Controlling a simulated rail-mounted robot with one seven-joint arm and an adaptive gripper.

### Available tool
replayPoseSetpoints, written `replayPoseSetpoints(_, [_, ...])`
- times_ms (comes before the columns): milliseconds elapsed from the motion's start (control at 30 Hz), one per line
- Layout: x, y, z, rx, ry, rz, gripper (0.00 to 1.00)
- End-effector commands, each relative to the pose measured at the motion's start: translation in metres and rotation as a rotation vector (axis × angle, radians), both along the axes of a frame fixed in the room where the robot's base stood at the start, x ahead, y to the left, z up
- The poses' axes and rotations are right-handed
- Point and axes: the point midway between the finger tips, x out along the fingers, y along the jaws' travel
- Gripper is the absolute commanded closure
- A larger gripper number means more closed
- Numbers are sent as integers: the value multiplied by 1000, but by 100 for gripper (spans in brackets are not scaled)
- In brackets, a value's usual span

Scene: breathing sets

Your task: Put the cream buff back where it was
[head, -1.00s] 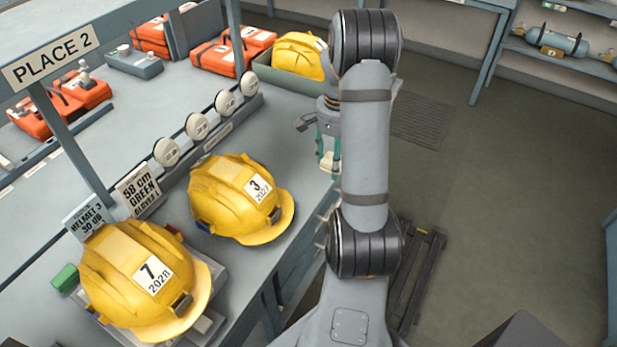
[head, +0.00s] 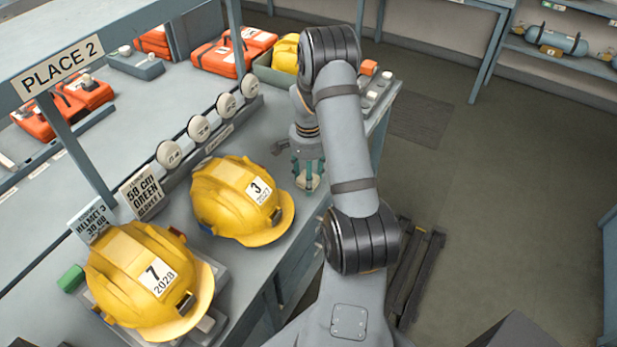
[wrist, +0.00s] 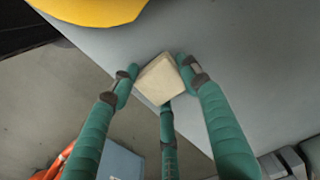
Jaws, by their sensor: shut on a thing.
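My gripper (head: 308,172) has teal fingers and is above the grey bench, to the right of the yellow helmet marked 3 (head: 232,203). In the wrist view its fingers (wrist: 158,88) are closed around a small cream block, the cream buff (wrist: 158,76). The buff is between the fingertips, with bare grey bench top behind it.
A helmet marked 7 (head: 145,285) sits at the front left by a green block (head: 71,278). A row of round white discs (head: 199,128) stands behind. A bin (head: 272,75) holding a yellow helmet is farther back.

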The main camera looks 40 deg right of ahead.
Motion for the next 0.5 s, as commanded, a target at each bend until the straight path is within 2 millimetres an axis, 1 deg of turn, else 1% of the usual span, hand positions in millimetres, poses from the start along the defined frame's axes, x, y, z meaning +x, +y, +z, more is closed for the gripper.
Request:
replayPoseSetpoints(167, [0, 0, -5, 0, 0, 0, 79])
replayPoseSetpoints(200, [0, 0, -4, 0, 0, 0, 53])
replayPoseSetpoints(500, [0, 0, -3, 0, 0, 0, 36])
